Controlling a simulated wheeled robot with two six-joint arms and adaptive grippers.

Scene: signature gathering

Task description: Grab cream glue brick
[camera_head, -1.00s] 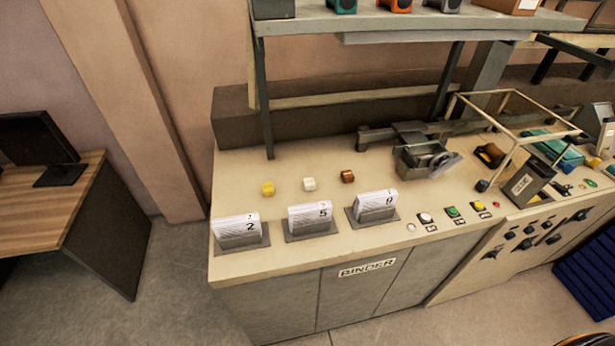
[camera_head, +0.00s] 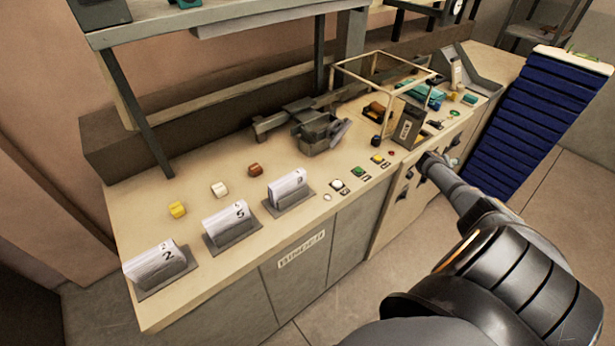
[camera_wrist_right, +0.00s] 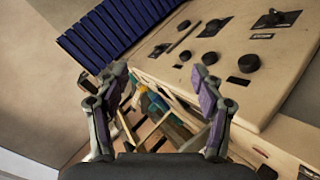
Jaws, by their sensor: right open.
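The cream glue brick (camera_head: 219,189) is a small off-white block on the binder's beige top. It lies between a yellow brick (camera_head: 177,209) on its left and a brown brick (camera_head: 255,170) on its right. My right arm comes in from the lower right in the head view, with its far end in front of the machine's control panel, well to the right of the bricks. In the right wrist view my right gripper (camera_wrist_right: 155,100) is open and empty, its two fingers spread apart before the panel knobs. My left gripper is not in view.
Three paper stacks in grey holders, the left one marked 2 (camera_head: 157,266), stand along the binder's front edge. A grey shelf (camera_head: 220,15) hangs above the back. A grey clamp device (camera_head: 318,132) and wire frame (camera_head: 382,78) stand to the right. Blue slatted panel (camera_head: 535,118) is far right.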

